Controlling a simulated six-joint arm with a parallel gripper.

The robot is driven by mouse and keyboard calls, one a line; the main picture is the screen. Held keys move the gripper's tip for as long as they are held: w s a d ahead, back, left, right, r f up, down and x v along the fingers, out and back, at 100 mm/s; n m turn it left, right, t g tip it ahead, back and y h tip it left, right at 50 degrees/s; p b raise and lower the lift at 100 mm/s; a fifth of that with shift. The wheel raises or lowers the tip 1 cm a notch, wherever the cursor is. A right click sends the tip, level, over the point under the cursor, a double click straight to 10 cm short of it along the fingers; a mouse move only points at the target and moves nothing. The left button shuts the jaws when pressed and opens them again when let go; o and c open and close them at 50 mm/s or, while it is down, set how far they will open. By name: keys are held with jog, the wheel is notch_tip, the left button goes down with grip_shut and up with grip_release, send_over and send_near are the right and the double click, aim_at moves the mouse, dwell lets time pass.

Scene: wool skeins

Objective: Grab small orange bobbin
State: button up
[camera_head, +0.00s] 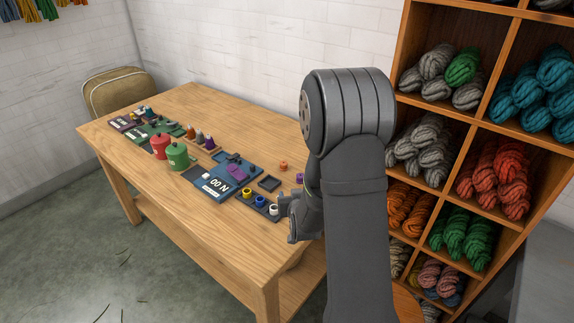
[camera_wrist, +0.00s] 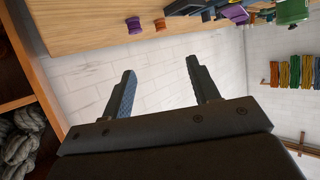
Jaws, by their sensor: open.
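A small orange bobbin (camera_head: 284,166) stands on the wooden table (camera_head: 222,124), near its right end. A small purple bobbin (camera_head: 299,178) stands close to it, partly beside my arm. In the wrist view the orange bobbin (camera_wrist: 160,24) and the purple bobbin (camera_wrist: 133,25) show near the top edge, on the table top. My gripper (camera_wrist: 158,82) is open, with nothing between its two fingers. The bobbins lie beyond the fingertips, apart from them. In the head view my gripper is at the table's right end, mostly hidden by my own arm.
A dark tray with blue, yellow and white bobbins (camera_head: 260,202) lies left of my gripper. A blue box (camera_head: 212,186), red and green canisters (camera_head: 177,157) and several small spools stand further left. A wooden shelf (camera_head: 463,115) of wool skeins stands close right of my arm.

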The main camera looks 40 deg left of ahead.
jog(key=w+a+g+h, duration=0.3)
jog(key=w+a, duration=0.7)
jog(key=w+a+r+g+h, duration=0.3)
jog(key=w+a+r, duration=0.1)
jog(key=r, duration=0.4)
send_over(284, 163)
jog(key=s+d, duration=0.2)
notch_tip(284, 163, down, 10)
jog(key=shift+r, duration=0.1)
jog(key=shift+x, duration=3)
jog(key=shift+a, duration=0.1)
jog(key=c, duration=1)
jog(key=shift+c, duration=0.2)
jog(key=shift+r, duration=0.1)
